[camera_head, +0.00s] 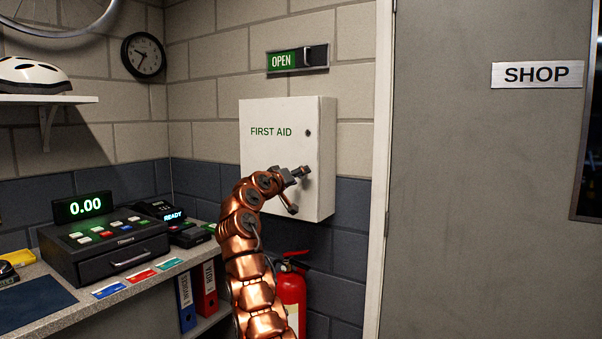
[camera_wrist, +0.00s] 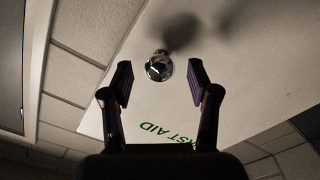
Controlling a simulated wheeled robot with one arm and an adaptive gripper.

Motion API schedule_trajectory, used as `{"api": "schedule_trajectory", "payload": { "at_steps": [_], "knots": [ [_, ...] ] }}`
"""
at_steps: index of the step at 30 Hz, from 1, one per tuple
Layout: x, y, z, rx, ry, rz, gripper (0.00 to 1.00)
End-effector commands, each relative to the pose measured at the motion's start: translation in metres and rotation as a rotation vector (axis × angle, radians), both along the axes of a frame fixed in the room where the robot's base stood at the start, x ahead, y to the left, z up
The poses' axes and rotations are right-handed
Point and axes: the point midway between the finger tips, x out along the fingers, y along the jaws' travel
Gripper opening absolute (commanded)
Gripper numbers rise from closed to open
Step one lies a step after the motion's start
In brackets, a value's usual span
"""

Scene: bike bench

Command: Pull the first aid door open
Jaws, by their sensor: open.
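The white first aid cabinet (camera_head: 270,165) hangs on the wall, its door shut, with green lettering on the front. A small round knob (camera_head: 307,133) sits near the door's upper right edge. In the wrist view the shiny knob (camera_wrist: 158,68) shows in the gap between my fingertips, and the cabinet door (camera_wrist: 245,75) fills much of the background. My gripper (camera_head: 299,190) is open and empty in front of the cabinet's lower right part, below the knob in the head view. I cannot tell how far the fingertips are from the knob.
A red fire extinguisher (camera_head: 291,290) stands below the cabinet, partly behind my arm. A counter with a cash register (camera_head: 105,250) is at left. An OPEN sign (camera_head: 297,59) is above the cabinet. A grey door (camera_head: 470,200) is at right.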

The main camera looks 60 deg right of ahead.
Motion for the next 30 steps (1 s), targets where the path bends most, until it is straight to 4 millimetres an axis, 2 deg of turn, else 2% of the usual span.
{"api": "schedule_trajectory", "payload": {
  "at_steps": [9, 20, 30],
  "knots": [
    [0.002, -0.020, 0.002, -0.003, 0.002, 0.001, 0.60],
    [0.001, -0.023, 0.001, -0.003, 0.000, 0.001, 0.60],
    [0.002, -0.023, 0.001, -0.003, 0.000, 0.001, 0.27]
  ]
}}
